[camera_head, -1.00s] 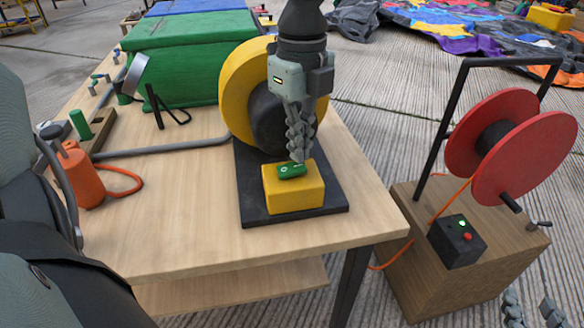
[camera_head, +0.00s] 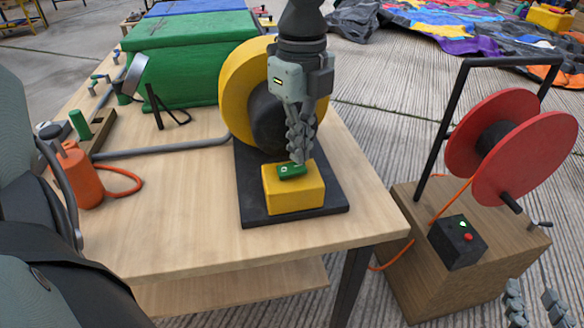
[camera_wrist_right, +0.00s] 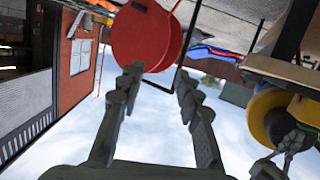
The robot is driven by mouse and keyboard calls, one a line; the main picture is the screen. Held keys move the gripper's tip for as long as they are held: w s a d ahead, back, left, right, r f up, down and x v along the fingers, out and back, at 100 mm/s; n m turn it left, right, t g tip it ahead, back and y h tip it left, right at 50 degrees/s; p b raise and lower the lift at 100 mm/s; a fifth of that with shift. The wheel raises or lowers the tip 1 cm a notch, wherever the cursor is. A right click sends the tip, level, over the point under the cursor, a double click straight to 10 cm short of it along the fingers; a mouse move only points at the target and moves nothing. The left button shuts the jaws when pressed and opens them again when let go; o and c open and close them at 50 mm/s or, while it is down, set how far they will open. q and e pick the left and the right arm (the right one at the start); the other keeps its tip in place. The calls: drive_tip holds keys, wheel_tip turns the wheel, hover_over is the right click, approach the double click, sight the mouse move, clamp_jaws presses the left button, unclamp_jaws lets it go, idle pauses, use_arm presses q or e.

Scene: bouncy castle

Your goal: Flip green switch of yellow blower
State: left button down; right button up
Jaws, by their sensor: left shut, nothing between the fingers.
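The yellow blower (camera_head: 236,92) stands on a black base plate near the right end of the wooden table. Its yellow switch box (camera_head: 296,196) is at the front of the plate, with the green switch (camera_head: 291,172) on top. My left gripper (camera_head: 301,160) is shut and empty, pointing down from above. Its fingertips are at the back right edge of the green switch and appear to touch it; the exact contact is hard to see. My right gripper (camera_head: 535,303) is at the lower right of the head view. In the wrist view it (camera_wrist_right: 157,82) is open and empty.
A red reel (camera_head: 522,140) stands on a wooden box right of the table, with a black control box (camera_head: 457,242). A green box (camera_head: 180,62), a grey pipe and an orange bottle (camera_head: 80,177) are on the table. The front table surface is clear.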

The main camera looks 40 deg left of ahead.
use_arm(q)
drive_tip(key=shift+f+b, duration=0.4)
drive_tip(key=shift+b, duration=0.1)
use_arm(e)
drive_tip(key=shift+a+r+t+y, duration=0.25)
drive_tip(key=shift+a+r+t, duration=0.15)
drive_tip(key=shift+r, duration=0.4)
drive_tip(key=shift+a+r+t+y, duration=0.2)
drive_tip(key=shift+a+r+t, duration=0.2)
drive_tip(key=shift+r, duration=0.35)
drive_tip(key=shift+a+r+t+y, duration=0.3)
drive_tip(key=shift+a+r, duration=0.2)
drive_tip(key=shift+r, duration=0.3)
idle(0.5)
